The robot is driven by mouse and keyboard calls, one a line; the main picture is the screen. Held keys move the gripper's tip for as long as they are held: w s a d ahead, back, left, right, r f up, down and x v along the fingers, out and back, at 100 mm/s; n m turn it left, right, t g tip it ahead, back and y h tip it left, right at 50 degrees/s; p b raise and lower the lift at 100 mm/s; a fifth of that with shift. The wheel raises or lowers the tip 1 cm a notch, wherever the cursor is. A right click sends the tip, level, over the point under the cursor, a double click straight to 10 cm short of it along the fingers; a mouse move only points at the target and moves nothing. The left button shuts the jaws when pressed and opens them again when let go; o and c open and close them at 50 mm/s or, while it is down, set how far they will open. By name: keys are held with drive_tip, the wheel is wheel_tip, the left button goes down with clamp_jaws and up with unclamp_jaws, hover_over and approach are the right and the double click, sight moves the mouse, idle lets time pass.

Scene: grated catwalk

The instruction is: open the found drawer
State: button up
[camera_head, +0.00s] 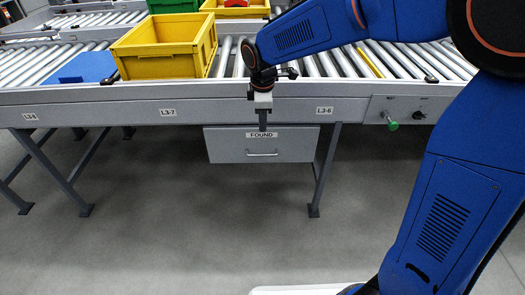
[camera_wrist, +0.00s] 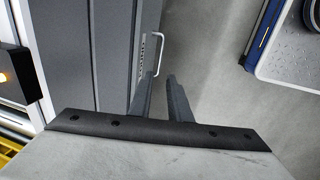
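The grey drawer (camera_head: 225,148) labelled FOUND hangs under the roller conveyor and looks shut. Its thin pale bar handle (camera_head: 262,154) is on the front face, below the label. My gripper (camera_head: 263,128) points down in front of the drawer's upper edge, above the handle. In the wrist view the two dark fingers (camera_wrist: 162,78) stand apart with an empty gap between them. The handle (camera_wrist: 160,52) shows just past the fingertips there, not visibly between them. The drawer's grey front (camera_wrist: 142,45) is left of the handle in that view.
The conveyor (camera_head: 320,65) runs above the drawer. It carries a yellow crate (camera_head: 160,60) and a blue flat piece (camera_head: 85,68). A green knob (camera_head: 393,126) sticks out at right. A support leg (camera_head: 325,170) stands right of the drawer. The floor (camera_head: 200,220) in front is clear.

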approach(262, 150)
drive_tip(key=f, duration=0.2)
drive_tip(key=s+f, duration=0.1)
drive_tip(key=f, duration=0.3)
drive_tip(key=shift+s+f, duration=0.25)
drive_tip(key=shift+s, duration=0.15)
drive_tip(key=shift+c, duration=0.7)
clamp_jaws()
